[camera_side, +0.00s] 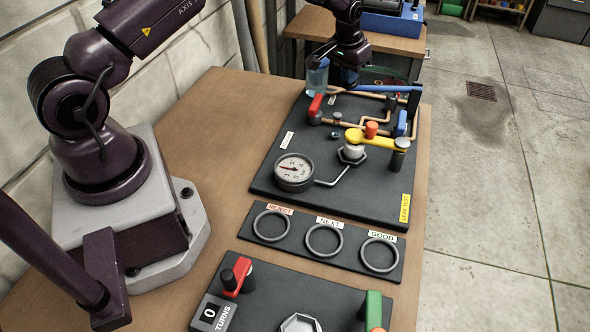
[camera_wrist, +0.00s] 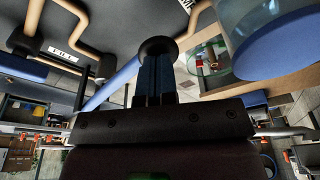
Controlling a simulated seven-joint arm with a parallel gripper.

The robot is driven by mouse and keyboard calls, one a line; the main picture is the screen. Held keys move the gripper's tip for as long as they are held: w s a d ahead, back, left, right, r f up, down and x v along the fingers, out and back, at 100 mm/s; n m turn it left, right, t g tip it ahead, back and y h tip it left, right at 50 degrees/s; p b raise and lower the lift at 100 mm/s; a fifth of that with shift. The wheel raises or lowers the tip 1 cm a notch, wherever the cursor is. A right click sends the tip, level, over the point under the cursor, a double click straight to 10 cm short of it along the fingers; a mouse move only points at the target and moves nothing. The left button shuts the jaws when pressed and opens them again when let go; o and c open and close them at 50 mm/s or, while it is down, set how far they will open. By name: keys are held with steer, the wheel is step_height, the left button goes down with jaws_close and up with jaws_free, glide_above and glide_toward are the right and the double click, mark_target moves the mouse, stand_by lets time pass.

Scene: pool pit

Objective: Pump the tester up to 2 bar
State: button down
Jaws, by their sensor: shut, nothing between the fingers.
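The dark leak test panel (camera_side: 290,140) lies on the wooden bench. Its round white gauge (camera_side: 294,171) sits at the front left; the needle is too small to read exactly. A red-handled valve (camera_side: 316,106) is on the left and a blue handle (camera_side: 401,123) on the right. My gripper (camera_side: 350,80) is low over the panel's back edge. In the wrist view, its shut blue fingers (camera_wrist: 155,78) meet or overlap a black round knob (camera_wrist: 157,48); contact is unclear.
A clear cup of bluish water (camera_side: 317,76) stands close left of my gripper. Copper pipes (camera_side: 372,90) cross the back of the panel. A strip with three rings (camera_side: 324,240) and another panel (camera_side: 300,290) lie in front. Bare bench (camera_side: 205,150) is free on the left.

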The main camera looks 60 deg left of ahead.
steer(key=shift+f, duration=0.3)
steer(key=shift+w+v, duration=0.2)
steer(key=shift+v, duration=0.75)
steer(key=shift+w+v, duration=0.2)
steer(key=shift+v, duration=0.75)
steer(key=shift+a+r, duration=0.1)
steer(key=w+v, duration=0.1)
steer(key=v, duration=0.5)
steer(key=shift+a, duration=0.15)
steer(key=shift+r, duration=0.1)
